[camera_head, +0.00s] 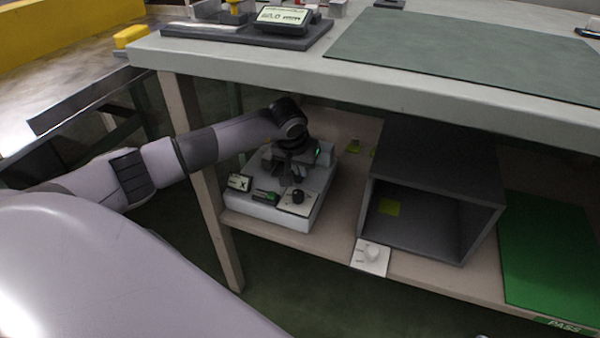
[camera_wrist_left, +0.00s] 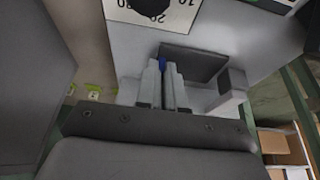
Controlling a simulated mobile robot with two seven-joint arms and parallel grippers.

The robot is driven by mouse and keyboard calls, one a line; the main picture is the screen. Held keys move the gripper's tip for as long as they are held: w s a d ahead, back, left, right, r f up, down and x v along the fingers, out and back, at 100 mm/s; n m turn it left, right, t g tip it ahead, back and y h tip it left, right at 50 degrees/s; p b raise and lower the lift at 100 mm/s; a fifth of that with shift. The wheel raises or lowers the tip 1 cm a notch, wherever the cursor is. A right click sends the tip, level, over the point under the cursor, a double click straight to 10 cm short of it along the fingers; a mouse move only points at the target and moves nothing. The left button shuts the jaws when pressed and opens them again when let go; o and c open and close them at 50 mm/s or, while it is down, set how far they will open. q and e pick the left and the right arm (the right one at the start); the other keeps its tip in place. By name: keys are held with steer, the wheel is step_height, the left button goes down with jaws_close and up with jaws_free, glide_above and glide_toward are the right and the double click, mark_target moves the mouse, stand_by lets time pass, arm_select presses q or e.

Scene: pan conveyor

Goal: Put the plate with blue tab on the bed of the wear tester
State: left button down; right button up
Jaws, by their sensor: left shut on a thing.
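The wear tester (camera_head: 262,212) is a white machine on the lower shelf, with a knob and small panels on its front. My left gripper (camera_head: 290,172) is over its rear part, under the bench top. In the left wrist view my left gripper (camera_wrist_left: 165,88) is shut on the plate with the blue tab (camera_wrist_left: 162,63); only the blue tab and a thin edge show between the fingers. A dark flat patch (camera_wrist_left: 205,64) lies on the tester's pale top beside the fingertips; I cannot tell whether the plate touches it. My right gripper is not in view.
A dark open box (camera_head: 440,165) stands right of the tester on the shelf (camera_head: 345,190). A knob on a white card (camera_head: 371,256) is at the front edge. A green mat (camera_head: 548,255) lies far right. The bench top (camera_head: 400,85) overhangs; its leg (camera_head: 205,190) is beside my arm.

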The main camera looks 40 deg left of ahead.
arm_select(q)
steer(key=shift+f, duration=0.1)
steer(key=shift+f, duration=0.15)
steer(key=c, duration=1.3)
jaws_free()
steer(key=shift+o, duration=0.2)
